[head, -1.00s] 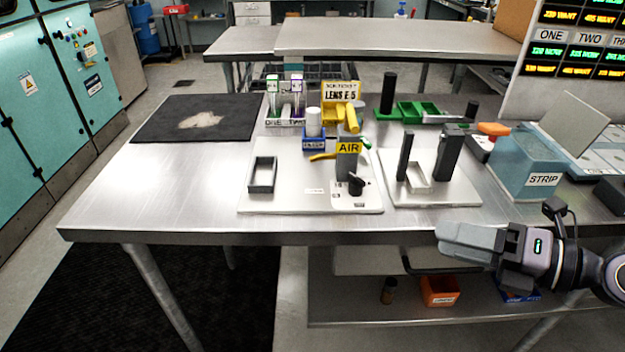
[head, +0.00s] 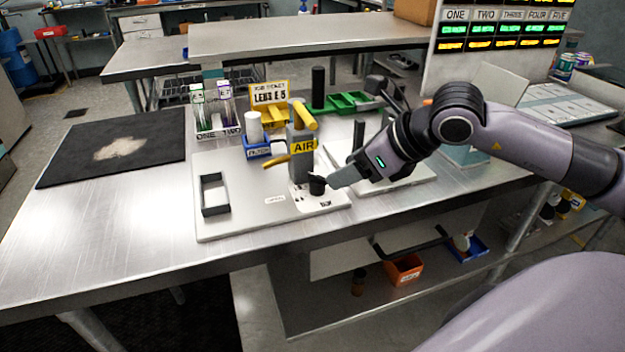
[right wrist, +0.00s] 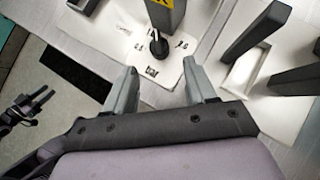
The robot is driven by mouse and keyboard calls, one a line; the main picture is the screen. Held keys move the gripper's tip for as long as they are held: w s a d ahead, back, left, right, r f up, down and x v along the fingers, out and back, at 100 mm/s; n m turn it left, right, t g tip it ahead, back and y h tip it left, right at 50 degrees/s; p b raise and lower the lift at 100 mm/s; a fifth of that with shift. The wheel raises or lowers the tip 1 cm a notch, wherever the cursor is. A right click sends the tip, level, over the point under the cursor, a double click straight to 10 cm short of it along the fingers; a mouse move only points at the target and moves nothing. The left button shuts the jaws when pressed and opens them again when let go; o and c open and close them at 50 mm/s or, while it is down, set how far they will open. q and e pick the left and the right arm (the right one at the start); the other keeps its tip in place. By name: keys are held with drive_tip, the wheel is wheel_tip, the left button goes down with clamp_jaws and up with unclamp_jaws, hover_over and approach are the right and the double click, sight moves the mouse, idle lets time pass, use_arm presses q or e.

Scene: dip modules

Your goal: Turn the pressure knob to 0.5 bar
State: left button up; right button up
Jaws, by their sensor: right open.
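The black pressure knob (head: 317,184) stands on the front right part of the white base plate (head: 240,224), near the grey post with the yellow AIR label (head: 304,146). My right gripper (head: 338,180) is just to the right of the knob in the head view. In the right wrist view its fingers (right wrist: 160,84) are spread, with nothing between them.
A dark open frame (head: 213,195) stands on the plate's left. A second white plate (head: 405,177) with dark posts lies to the right, under my right arm. A blue holder (head: 257,150) and a tube rack (head: 217,132) stand behind. The table's left front is clear.

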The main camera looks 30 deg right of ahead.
sight(317, 183)
drive_tip(key=shift+p+x, duration=0.7)
drive_tip(key=shift+x, duration=2.65)
clamp_jaws()
